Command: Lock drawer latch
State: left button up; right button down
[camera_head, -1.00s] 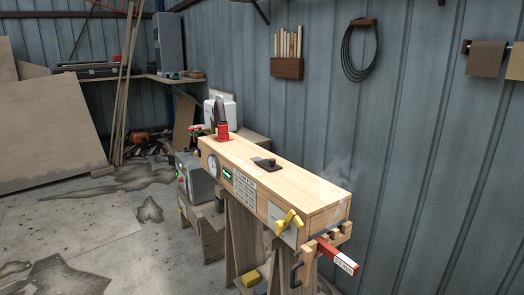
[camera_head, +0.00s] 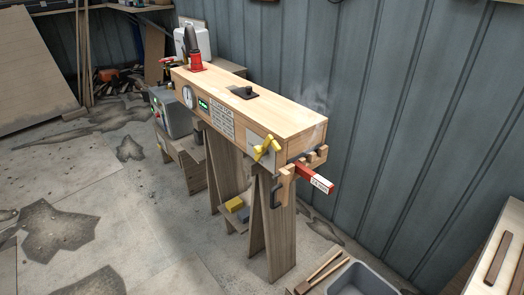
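A long wooden box (camera_head: 262,97) stands on wooden trestle legs (camera_head: 281,230) in the middle of the head view. A yellow latch-like handle (camera_head: 266,148) sits on a pale plate at the near end of its front side. A wooden bracket (camera_head: 290,176) with notches and a dark handle (camera_head: 282,197) are at that near end. A red bar with a white label (camera_head: 315,178) sticks out there to the right. I cannot tell which part is the drawer latch or whether it is locked. Neither of my grippers is in view.
A grey tub (camera_head: 362,278) and wooden sticks (camera_head: 320,272) are at the bottom right. A bench top (camera_head: 497,250) is at the right edge. A corrugated wall (camera_head: 400,110) runs behind the box. The floor (camera_head: 110,215) at left is mostly clear.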

aim_at(260, 152)
jog(key=z, duration=0.65)
jog(key=i+j+z, duration=0.15)
jog(key=j+z, duration=0.2)
jog(key=j, duration=0.15)
jog(key=i+j+z, duration=0.1)
jog(key=j+z, duration=0.25)
jog(key=j, duration=0.15)
jog(key=j+z, duration=0.35)
jog(key=j, duration=0.15)
jog(key=j+z, duration=0.1)
jog(key=j, duration=1.25)
jog(key=k+j+z, duration=0.15)
jog(key=j, duration=1.25)
